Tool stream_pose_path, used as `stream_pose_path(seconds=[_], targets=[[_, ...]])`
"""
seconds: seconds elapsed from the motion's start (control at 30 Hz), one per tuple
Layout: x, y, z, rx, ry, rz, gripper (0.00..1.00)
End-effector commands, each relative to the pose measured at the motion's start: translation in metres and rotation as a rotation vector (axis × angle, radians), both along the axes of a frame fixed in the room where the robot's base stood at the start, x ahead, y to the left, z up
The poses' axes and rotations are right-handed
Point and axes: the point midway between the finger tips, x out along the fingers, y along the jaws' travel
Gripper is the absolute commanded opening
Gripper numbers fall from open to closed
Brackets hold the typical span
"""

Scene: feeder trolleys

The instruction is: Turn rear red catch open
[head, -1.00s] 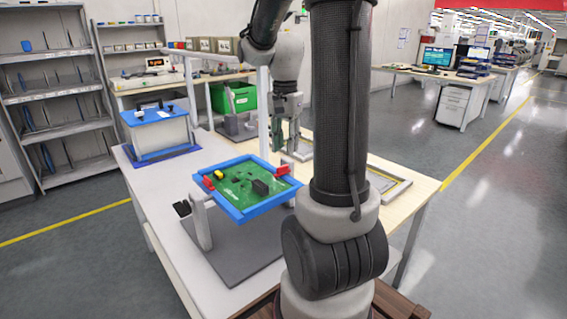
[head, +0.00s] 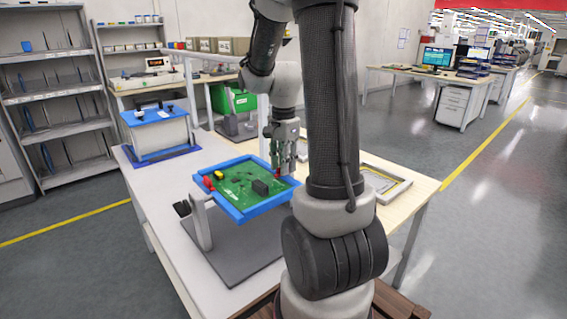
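A green circuit board (head: 238,188) lies in a blue frame (head: 240,216) held on a stand. The rear red catch (head: 277,173) is at the far right side of the frame, mostly hidden by my gripper. Another red catch (head: 208,183) is at the frame's left side and is in clear view. My gripper (head: 281,168) points down with its fingertips at the rear red catch. Whether the fingers touch or grip it is too small to tell.
The frame's stand is on a grey plate (head: 238,262) on the table. A blue and white box fixture (head: 158,133) stands at the back left. A grey tray (head: 385,182) lies on the right. A green crate (head: 233,99) is behind. The front left tabletop is clear.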

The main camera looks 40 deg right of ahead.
Motion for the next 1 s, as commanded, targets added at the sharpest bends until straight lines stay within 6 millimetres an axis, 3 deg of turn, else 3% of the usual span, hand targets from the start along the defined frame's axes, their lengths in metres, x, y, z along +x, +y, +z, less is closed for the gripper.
stream_pose_path(seconds=[0.17,0.3,0.33,0.73,1.0], targets=[[-0.0001,0.0,0.0001,0.0,0.0,0.0,0.28],[-0.0001,0.0001,0.0003,0.0,0.0,0.0,0.02],[-0.0001,0.0001,0.0003,0.0,0.0,0.0,0.0],[0.0001,0.0,0.0005,0.0,0.0,0.029,0.0],[0.0008,0.0001,0.0006,0.0,0.0,0.176,0.0]])
